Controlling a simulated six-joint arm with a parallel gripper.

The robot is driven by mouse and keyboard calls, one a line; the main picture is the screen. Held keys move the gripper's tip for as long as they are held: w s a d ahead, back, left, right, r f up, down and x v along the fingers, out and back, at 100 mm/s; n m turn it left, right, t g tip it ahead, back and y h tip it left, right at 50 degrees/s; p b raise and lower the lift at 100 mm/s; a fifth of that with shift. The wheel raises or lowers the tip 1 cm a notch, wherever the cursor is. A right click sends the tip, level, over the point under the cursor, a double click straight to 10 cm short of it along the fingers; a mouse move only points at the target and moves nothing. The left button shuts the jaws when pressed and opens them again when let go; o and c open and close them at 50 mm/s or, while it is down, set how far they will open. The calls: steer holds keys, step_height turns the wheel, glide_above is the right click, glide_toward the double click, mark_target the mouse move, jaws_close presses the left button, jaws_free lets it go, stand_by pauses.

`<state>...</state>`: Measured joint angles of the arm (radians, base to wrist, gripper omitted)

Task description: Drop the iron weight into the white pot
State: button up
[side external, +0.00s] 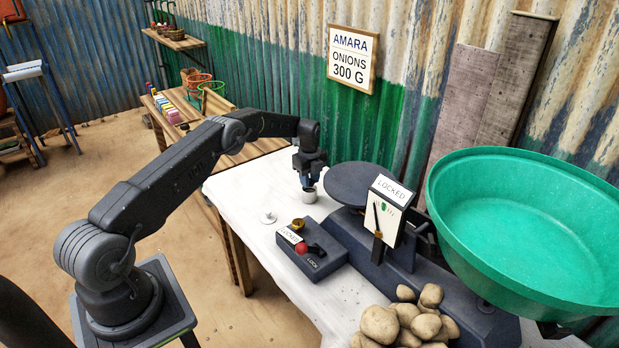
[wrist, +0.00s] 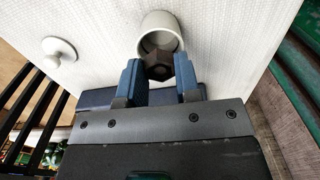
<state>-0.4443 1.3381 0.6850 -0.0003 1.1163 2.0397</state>
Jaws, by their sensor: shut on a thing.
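The iron weight (wrist: 158,66) is a dark brown, six-sided piece between the blue fingertips of my gripper (wrist: 160,82) in the wrist view. My gripper is shut on it. The white pot (wrist: 160,18) stands upright with its mouth open, and the weight overlaps the near part of that mouth in this view. In the side view my gripper (side external: 308,184) points down right above the pot (side external: 310,196). The weight cannot be made out there, and I cannot tell whether it is partly inside the rim.
A white lid with a knob (side external: 268,217) lies on the white cloth (side external: 245,195). A dark control box (side external: 312,268) with a red knob, a scale with a round dark plate (side external: 358,182), a green basin (side external: 520,220) and potatoes (side external: 400,325) stand nearby.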

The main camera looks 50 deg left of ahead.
steer(key=shift+f, duration=0.1)
stand_by(0.3)
steer(key=o, duration=1)
steer(key=shift+r, duration=3)
steer(key=shift+r, duration=0.1)
